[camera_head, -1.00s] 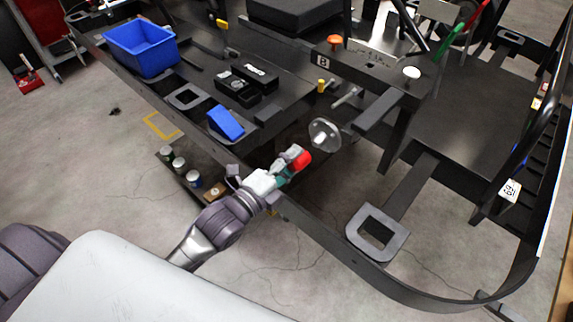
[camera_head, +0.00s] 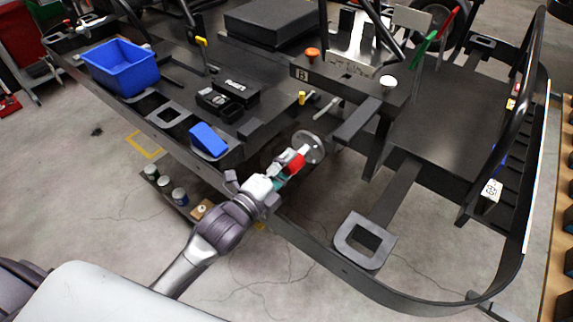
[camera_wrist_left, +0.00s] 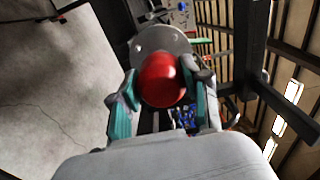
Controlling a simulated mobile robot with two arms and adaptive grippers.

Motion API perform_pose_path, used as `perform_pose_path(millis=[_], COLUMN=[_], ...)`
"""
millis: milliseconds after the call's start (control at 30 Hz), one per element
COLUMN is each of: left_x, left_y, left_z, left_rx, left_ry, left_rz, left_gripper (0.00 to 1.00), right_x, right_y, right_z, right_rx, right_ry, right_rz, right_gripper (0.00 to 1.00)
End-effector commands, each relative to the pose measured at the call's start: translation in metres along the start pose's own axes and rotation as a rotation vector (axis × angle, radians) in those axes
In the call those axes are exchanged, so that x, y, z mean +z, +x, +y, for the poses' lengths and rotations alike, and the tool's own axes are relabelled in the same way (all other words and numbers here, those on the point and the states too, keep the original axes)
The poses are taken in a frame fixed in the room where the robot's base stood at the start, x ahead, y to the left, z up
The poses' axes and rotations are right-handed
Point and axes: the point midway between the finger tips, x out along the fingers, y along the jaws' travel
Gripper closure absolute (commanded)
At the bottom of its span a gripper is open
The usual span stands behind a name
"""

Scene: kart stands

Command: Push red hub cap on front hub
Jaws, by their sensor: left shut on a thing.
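My left gripper (camera_head: 287,170) is shut on the red hub cap (camera_head: 296,162). The cap also shows in the left wrist view (camera_wrist_left: 162,80), between the teal-padded fingers. The front hub (camera_head: 310,147) is a round grey metal disc on the kart's side, just beyond the cap. In the wrist view the hub disc (camera_wrist_left: 152,40) shows behind and above the cap. The cap overlaps the hub's lower left part in the head view. I cannot tell whether cap and hub touch. The hub's centre is hidden behind the cap. My right gripper is not in view.
A blue bin (camera_head: 120,68), a blue wedge (camera_head: 208,140) and black boxes (camera_head: 227,97) sit on the kart's black deck. A black curved bumper rail (camera_head: 400,297) runs along the front. Small cans (camera_head: 165,184) stand on a low shelf left of my arm.

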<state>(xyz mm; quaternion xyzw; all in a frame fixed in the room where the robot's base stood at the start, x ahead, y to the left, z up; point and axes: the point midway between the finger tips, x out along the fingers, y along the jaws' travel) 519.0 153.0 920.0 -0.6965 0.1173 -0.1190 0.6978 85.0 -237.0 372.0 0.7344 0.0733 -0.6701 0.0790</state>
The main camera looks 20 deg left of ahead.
Motion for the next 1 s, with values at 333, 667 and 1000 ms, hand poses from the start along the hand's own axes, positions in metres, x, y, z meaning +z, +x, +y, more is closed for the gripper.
perform_pose_path(millis=[333,667,1000], left_x=[0.0001,0.0001,0.0001], left_y=[-0.0002,-0.0002,-0.0002], left_z=[-0.0009,-0.0001,-0.0013], left_rx=[0.001,0.0,0.0], left_ry=[0.001,0.001,0.0], left_rz=[0.0,0.0,0.0], left_gripper=[0.77,0.77,0.77], right_x=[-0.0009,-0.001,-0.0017], right_y=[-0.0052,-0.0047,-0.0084], right_z=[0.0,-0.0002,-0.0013], right_rx=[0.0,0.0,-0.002], right_ry=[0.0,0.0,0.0], right_rz=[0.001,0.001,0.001], right_gripper=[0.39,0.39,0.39])
